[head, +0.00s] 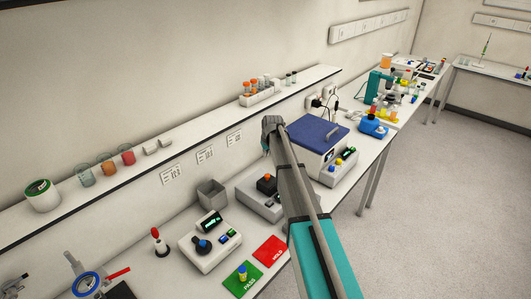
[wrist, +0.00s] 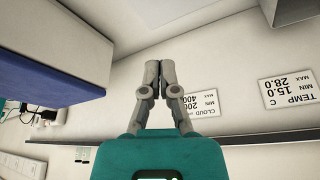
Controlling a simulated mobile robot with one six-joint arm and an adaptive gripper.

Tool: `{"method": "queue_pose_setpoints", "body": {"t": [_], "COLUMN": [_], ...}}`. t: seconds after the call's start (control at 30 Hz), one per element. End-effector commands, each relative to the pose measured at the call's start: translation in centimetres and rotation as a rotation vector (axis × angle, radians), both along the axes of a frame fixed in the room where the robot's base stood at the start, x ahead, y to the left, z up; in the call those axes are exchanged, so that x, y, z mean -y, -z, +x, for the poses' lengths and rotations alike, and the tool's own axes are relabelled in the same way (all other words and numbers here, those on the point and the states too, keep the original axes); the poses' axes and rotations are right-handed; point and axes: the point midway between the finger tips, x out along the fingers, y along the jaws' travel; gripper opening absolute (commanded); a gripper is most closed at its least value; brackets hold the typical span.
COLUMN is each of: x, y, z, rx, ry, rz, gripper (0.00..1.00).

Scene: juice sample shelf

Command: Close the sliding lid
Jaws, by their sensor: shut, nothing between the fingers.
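The blue lid (head: 317,132) lies on top of a white box-shaped device (head: 318,159) on the bench in the head view. My arm crosses in front of its left side, so I cannot tell how far the lid covers the box. In the wrist view the lid's blue edge (wrist: 45,82) shows at the left, beside the pale device body (wrist: 65,30). My gripper (wrist: 160,75) is shut and empty, with its fingertips together. It is to the left of the lid in the head view, apart from it, and its fingers are not clear there.
A wall shelf (head: 205,118) runs above the bench, with a rack of vials (head: 258,95) on it. A grey instrument with a dark knob (head: 262,197) and an open grey bin (head: 212,193) stand left of my arm. A blue device (head: 372,127) stands right of the box.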

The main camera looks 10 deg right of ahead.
Motion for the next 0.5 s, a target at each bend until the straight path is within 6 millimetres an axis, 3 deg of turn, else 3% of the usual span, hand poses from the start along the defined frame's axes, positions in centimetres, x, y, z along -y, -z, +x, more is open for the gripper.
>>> {"method": "queue_pose_setpoints", "body": {"t": [0.5], "x": [0.07], "y": [-0.97], "z": [-0.36], "rx": [0.0], "ry": [0.0], "rz": [0.0], "gripper": [0.0]}}
